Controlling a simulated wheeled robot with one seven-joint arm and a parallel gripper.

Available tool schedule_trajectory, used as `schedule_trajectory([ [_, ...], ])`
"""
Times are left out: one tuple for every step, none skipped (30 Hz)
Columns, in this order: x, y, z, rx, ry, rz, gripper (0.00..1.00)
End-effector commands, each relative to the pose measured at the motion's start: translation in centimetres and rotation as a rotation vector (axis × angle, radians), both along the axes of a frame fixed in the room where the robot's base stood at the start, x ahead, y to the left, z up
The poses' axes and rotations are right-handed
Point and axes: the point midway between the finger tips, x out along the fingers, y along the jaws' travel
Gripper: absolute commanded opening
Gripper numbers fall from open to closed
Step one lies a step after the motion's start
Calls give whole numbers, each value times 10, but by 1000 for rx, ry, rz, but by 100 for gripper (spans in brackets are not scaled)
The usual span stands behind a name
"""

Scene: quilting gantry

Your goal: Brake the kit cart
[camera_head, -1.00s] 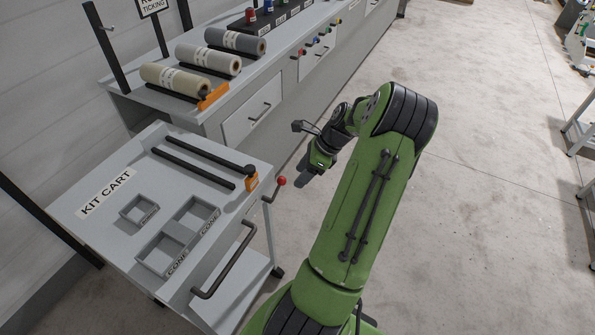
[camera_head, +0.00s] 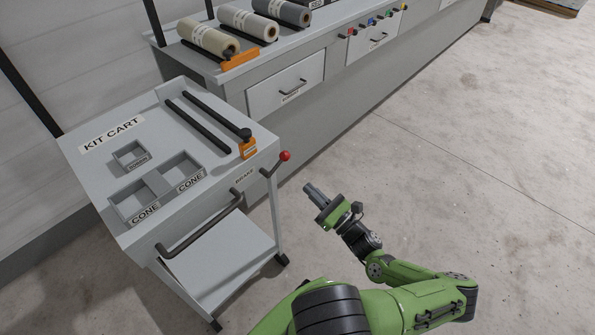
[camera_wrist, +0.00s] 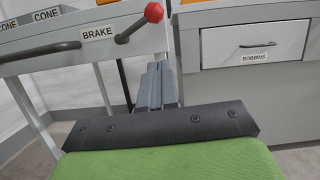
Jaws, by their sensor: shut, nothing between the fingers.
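The grey kit cart (camera_head: 75,166) stands at the left in the head view, with a "KIT CART" label on its top. Its brake lever ends in a red ball knob (camera_head: 285,156) at the cart's right corner, beside a "BRAKE" label (camera_head: 244,175). In the wrist view the red knob (camera_wrist: 153,12) is at the top, with the lever running down left to the "BRAKE" label (camera_wrist: 97,32). My gripper (camera_head: 309,189) is shut and empty, a little below and right of the knob in the head view, apart from it. Its fingers (camera_wrist: 157,82) point toward the cart.
A black push handle (camera_head: 205,228) sticks out from the cart's front. A grey counter (camera_head: 263,73) with drawers and fabric rolls (camera_head: 207,36) stands behind the cart. The floor (camera_head: 440,150) to the right is clear.

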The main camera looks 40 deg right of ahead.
Motion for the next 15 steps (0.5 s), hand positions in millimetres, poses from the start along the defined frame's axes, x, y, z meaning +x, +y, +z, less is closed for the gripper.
schedule_trajectory([
  [11,2,3,0,-2,5,0],
  [17,2,4,1,-2,4,0],
  [26,2,7,1,-2,4,0],
  [32,3,9,0,-1,5,0],
  [39,3,11,-1,-1,5,0],
  [46,3,13,0,-1,5,0],
  [49,3,19,-1,-1,3,0],
  [50,3,25,-1,-1,4,0],
  [53,3,31,-2,0,3,0],
  [55,4,35,-2,0,3,0],
  [57,4,38,-1,1,3,0],
  [59,4,42,-1,1,4,0],
  [60,4,44,-1,2,3,0],
  [61,4,46,-1,2,2,0],
  [62,4,47,-1,2,3,0],
])
